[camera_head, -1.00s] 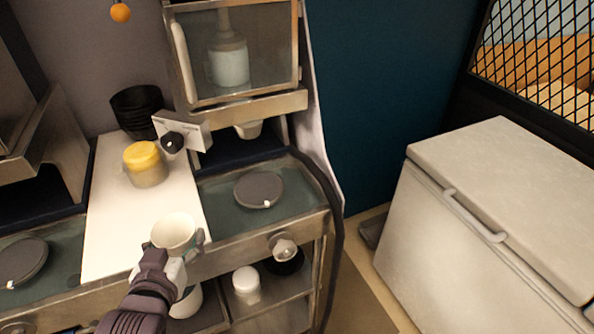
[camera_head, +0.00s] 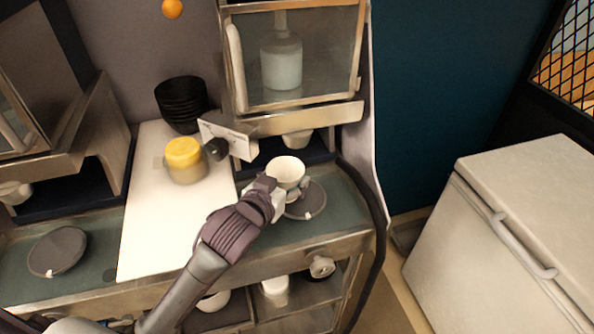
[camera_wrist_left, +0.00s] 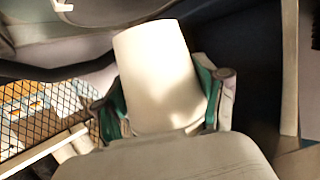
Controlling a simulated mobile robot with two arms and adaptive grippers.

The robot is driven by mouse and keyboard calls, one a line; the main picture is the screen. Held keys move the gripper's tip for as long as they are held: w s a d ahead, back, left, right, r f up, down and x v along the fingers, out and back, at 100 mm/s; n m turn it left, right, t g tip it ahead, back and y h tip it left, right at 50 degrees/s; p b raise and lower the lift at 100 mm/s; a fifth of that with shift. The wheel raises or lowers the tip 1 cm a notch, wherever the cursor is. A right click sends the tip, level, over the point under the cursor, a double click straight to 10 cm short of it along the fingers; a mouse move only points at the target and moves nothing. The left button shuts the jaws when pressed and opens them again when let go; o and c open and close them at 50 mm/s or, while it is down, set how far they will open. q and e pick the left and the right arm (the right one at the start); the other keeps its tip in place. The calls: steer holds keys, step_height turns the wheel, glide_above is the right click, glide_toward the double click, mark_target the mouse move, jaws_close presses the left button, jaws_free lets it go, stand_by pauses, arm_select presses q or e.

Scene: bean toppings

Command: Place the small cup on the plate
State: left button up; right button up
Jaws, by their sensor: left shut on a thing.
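The small white cup (camera_head: 286,171) is upright in my left gripper (camera_head: 279,190), which is shut on it. In the left wrist view the cup (camera_wrist_left: 158,75) sits between the two green-padded fingers of the gripper (camera_wrist_left: 163,105). The cup is over or just beside the dark round plate (camera_head: 311,203) on the right counter. The gripper and cup hide part of that plate, and I cannot tell whether the cup touches it. A second dark plate (camera_head: 58,251) lies on the left counter, clear of my arm. My right gripper is not in view.
A white board (camera_head: 150,225) lies between the counters, with a yellow-lidded jar (camera_head: 186,160) and stacked black bowls (camera_head: 182,104) on it. The dispenser cabinet (camera_head: 294,60) overhangs the plate at the back.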

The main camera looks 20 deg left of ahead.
mark_target(293, 169)
arm_select(q)
steer(key=w, duration=0.3)
steer(key=w+p, duration=0.1)
steer(key=w, duration=0.1)
steer(key=shift+d+r, duration=0.15)
steer(key=shift+d, duration=0.2)
steer(key=shift+w, duration=0.3)
steer(key=shift+w+f, duration=0.1)
steer(key=shift+f, duration=0.35)
step_height(293, 169, down, 3)
steer(key=shift+r+p, duration=0.15)
steer(key=shift+p, duration=0.3)
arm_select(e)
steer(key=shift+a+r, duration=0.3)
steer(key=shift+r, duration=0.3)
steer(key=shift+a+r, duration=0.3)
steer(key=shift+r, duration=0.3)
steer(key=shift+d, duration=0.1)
arm_select(q)
steer(key=shift+f, duration=0.25)
steer(key=o, duration=0.7)
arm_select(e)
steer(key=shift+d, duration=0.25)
arm_select(q)
steer(key=shift+o, duration=0.2)
